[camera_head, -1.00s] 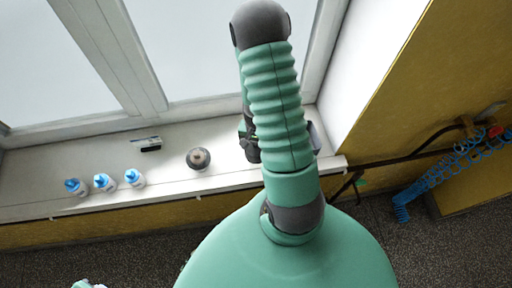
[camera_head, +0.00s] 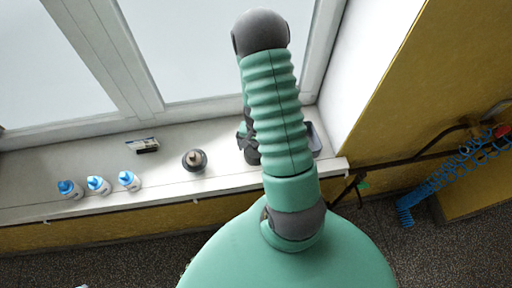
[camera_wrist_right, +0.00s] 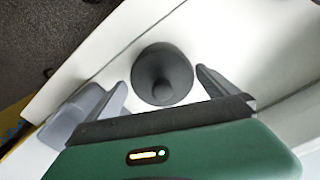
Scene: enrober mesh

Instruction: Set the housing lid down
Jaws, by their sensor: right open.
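My right gripper (camera_wrist_right: 162,88) is open, its two fingers apart in the right wrist view. A dark grey round piece with a central knob (camera_wrist_right: 162,76), which looks like the housing lid, lies on the white sill just ahead of and between the fingertips, with pale gaps on both sides. In the head view my right arm hides much of the gripper (camera_head: 246,145). A round grey knobbed piece (camera_head: 194,160) sits on the sill to the left of it; I cannot tell whether it is the same piece. My left gripper is not in view.
Several blue-capped bottles (camera_head: 98,185) stand on the sill (camera_head: 160,181) at left. A small dark-and-white item (camera_head: 147,146) lies near the window. A grey tray (camera_wrist_right: 75,112), partly hidden, stands beside the fingers. A dark pipe and blue coiled hose (camera_head: 440,179) are at right.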

